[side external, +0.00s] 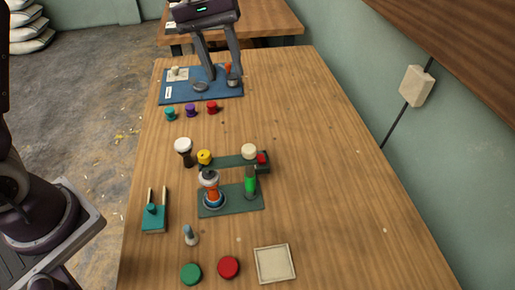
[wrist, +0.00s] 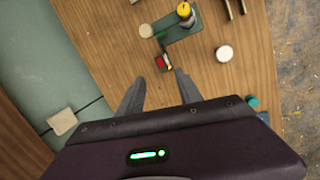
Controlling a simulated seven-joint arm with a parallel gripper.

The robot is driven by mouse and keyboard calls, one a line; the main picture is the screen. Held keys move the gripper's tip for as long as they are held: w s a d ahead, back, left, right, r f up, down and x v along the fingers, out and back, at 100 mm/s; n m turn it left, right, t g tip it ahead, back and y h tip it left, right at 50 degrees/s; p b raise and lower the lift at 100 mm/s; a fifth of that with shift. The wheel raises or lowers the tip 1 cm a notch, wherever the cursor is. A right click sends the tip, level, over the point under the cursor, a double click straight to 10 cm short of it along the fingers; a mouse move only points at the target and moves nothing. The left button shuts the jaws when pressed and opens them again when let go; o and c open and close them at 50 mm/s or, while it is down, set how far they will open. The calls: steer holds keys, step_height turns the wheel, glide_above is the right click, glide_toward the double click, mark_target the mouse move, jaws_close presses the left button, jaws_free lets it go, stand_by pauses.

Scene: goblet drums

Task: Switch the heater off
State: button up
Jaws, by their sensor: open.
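Nothing is plainly labelled as a heater. A blue panel (side external: 178,97) at the far end of the table carries a pale plate with a small knob (side external: 175,70) and a grey round disc (side external: 200,86); this may be the heater, but I cannot tell. My gripper (side external: 223,76) is over the panel's right part, fingers down and apart, with nothing seen held. A small orange part (side external: 228,68) shows by the right finger, partly hidden. In the wrist view, my gripper (wrist: 159,77) is open, and a small red-topped block (wrist: 161,63) shows just beyond the fingertips.
Teal (side external: 170,114), purple (side external: 191,110) and red (side external: 212,107) small drums stand before the panel. A white-topped drum (side external: 183,146), yellow drum (side external: 204,157), cream-topped piece (side external: 249,151) and red-topped block (side external: 262,158) stand mid-table. The table's right side is clear.

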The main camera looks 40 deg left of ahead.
steer(key=w+d+f+n+g, duration=0.1)
steer(key=w+f, duration=0.3)
steer(key=f, duration=0.3)
steer(key=n+g, duration=0.1)
steer(key=g, duration=0.1)
glide_toward(261, 158)
steer(key=x, duration=0.7)
steer(key=shift+d+f, duration=0.1)
steer(key=shift+f, duration=0.15)
steer(key=shift+s, duration=0.1)
jaws_close()
